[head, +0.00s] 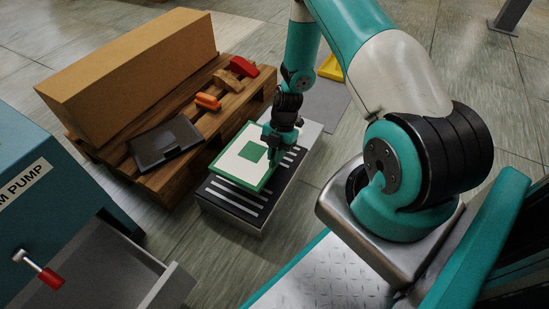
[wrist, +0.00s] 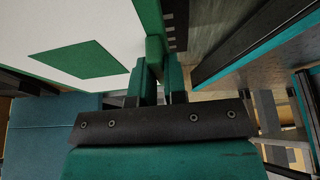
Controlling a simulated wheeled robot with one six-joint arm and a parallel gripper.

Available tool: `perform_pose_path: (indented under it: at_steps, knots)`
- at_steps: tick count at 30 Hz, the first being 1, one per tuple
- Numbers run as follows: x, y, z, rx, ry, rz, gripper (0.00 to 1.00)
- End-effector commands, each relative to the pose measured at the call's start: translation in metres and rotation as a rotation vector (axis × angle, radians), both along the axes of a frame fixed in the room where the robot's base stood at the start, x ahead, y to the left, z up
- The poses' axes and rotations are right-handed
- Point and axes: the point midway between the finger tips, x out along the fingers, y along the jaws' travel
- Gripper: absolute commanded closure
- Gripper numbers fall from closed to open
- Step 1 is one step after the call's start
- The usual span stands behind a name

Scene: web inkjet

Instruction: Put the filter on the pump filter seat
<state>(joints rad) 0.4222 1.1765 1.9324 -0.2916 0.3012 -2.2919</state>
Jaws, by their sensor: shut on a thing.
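The filter (head: 235,161) is a flat white panel with a green border and a green square in its middle. It lies over a low grey box (head: 232,219) with a black-and-white striped top; I cannot tell if it touches that top. My gripper (head: 274,153) is shut on the filter's right side. In the wrist view the filter (wrist: 110,20) fills the upper left, and my gripper (wrist: 155,72) closes on a green part at its edge. The pump (head: 50,180), a teal cabinet labelled "M PUMP", stands at the left. I cannot make out its filter seat for certain.
A grey open-topped part (head: 100,262) and a red-tipped lever (head: 40,268) are at the pump's front. A wooden pallet (head: 165,183) behind holds a cardboard box (head: 130,75), a dark flat case (head: 166,143) and small orange, brown and red items. Floor is clear between pump and striped box.

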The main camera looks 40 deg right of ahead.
Motion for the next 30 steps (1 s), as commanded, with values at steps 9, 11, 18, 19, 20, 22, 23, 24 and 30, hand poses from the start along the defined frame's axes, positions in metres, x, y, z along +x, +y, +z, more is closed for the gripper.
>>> perform_pose_path:
  at_steps: [9, 11, 18, 19, 20, 22, 23, 24, 30]
  knots:
    - [0.001, 0.0, 0.104, -0.001, -0.003, 0.001, 1.0]
    - [0.001, 0.0, 0.116, -0.001, -0.003, 0.001, 1.0]
    - [0.0, 0.0, 0.146, 0.0, -0.001, 0.001, 1.0]
    - [0.0, 0.0, 0.147, 0.0, -0.001, 0.0, 1.0]
    - [0.0, 0.0, 0.148, 0.0, -0.001, 0.0, 1.0]
    - [0.0, 0.0, 0.15, 0.0, -0.001, 0.0, 1.0]
    - [0.0, 0.0, 0.15, 0.0, -0.001, 0.0, 1.0]
    - [0.0, 0.0, 0.15, 0.0, -0.001, 0.0, 1.0]
    - [0.0, 0.0, 0.149, 0.0, -0.001, 0.0, 1.0]
